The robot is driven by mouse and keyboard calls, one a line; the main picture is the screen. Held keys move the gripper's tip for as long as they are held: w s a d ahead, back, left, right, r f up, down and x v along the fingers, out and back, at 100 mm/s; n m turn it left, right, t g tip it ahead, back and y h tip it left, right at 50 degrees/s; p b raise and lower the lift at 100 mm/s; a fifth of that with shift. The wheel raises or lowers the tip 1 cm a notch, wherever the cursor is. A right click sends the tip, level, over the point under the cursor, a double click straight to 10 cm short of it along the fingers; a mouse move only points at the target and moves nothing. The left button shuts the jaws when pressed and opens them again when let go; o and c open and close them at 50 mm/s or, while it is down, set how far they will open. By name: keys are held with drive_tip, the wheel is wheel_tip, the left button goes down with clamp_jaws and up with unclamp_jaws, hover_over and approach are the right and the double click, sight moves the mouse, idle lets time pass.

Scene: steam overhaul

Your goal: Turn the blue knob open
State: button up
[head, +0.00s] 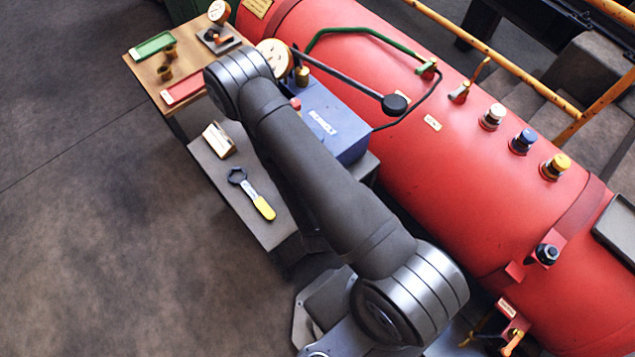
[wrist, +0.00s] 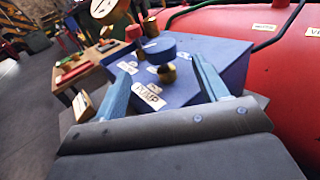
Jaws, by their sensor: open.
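In the wrist view, a round blue knob (wrist: 159,47) sits by a brass fitting (wrist: 167,73) at the blue box labelled PUMP (wrist: 200,50). My gripper (wrist: 161,70) is open, and the knob shows between its fingers, farther off; nothing is held. In the head view, another blue-topped knob (head: 522,141) stands on the red boiler (head: 400,85), between a white-topped knob (head: 491,117) and a yellow one (head: 555,166). My arm hides the gripper and part of the pump box (head: 330,120) there. I cannot tell how far either blue knob is turned.
A wooden table (head: 145,72) holds a green tray (head: 153,45), a red tray (head: 184,86) and brass parts. A grey bench (head: 215,170) bears a yellow-handled wrench (head: 262,206).

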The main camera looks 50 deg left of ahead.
drive_tip(key=v, duration=0.7)
drive_tip(key=shift+s+d, duration=0.1)
drive_tip(key=s+a+m+t+h, duration=0.5)
drive_tip(key=a+m+t+h, duration=0.15)
drive_tip(key=a+h, duration=0.2)
drive_tip(key=shift+m+h, duration=0.25)
drive_tip(key=shift+h, duration=0.1)
drive_tip(key=x, duration=1.7)
drive_tip(key=shift+d+f, duration=0.15)
drive_tip(key=shift+f, duration=0.05)
drive_tip(key=c, duration=1)
